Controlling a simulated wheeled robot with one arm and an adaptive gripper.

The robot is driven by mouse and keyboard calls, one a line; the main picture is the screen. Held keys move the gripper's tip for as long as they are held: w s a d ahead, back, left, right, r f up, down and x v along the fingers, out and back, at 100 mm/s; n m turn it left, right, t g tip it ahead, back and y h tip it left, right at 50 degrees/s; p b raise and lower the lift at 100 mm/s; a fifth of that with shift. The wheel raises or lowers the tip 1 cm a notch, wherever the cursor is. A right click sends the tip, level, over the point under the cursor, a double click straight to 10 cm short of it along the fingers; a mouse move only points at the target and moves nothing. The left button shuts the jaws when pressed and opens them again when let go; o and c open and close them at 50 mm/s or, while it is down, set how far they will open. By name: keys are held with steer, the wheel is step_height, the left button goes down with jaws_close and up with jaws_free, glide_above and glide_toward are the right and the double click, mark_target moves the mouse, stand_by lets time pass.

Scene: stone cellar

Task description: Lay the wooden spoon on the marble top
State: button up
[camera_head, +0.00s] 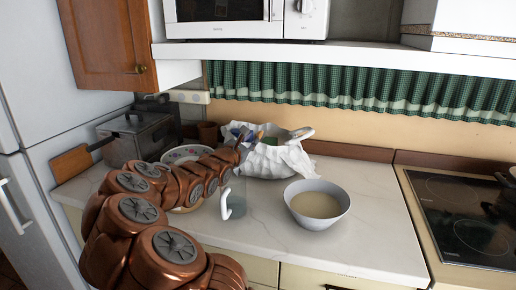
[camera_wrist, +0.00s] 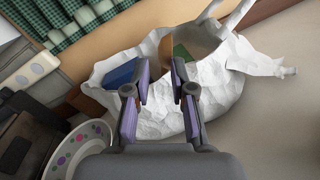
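The marble top (camera_head: 365,235) is the pale, veined counter surface across the middle of the head view. A crumpled white bag (camera_head: 270,160) stands open at its back; it also fills the middle of the wrist view (camera_wrist: 215,92). A brown wooden-looking piece (camera_wrist: 178,72) shows in the bag's mouth, partly behind my right finger; I cannot tell whether it is the wooden spoon. No other spoon is clear. My gripper (camera_head: 243,150) is at the bag's left side in the head view. In the wrist view my gripper (camera_wrist: 160,82) is open, with a narrow empty gap, over the bag's mouth.
A bowl of beige contents (camera_head: 318,205) and a clear mug with a white handle (camera_head: 226,205) stand in front of the bag. A patterned plate or bowl (camera_wrist: 75,150) is at left, near a grey metal box (camera_head: 140,135). The hob (camera_head: 465,215) is right. Bare marble lies front right.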

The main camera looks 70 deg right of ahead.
mark_target(256, 137)
steer(key=shift+s+d+p, duration=0.2)
steer(key=shift+d+p, duration=0.35)
steer(key=shift+d, duration=0.85)
steer(key=shift+s+d+p, duration=0.15)
steer(key=shift+d+p, duration=0.35)
steer(key=shift+d, duration=0.9)
steer(key=shift+c, duration=0.2)
jaws_close()
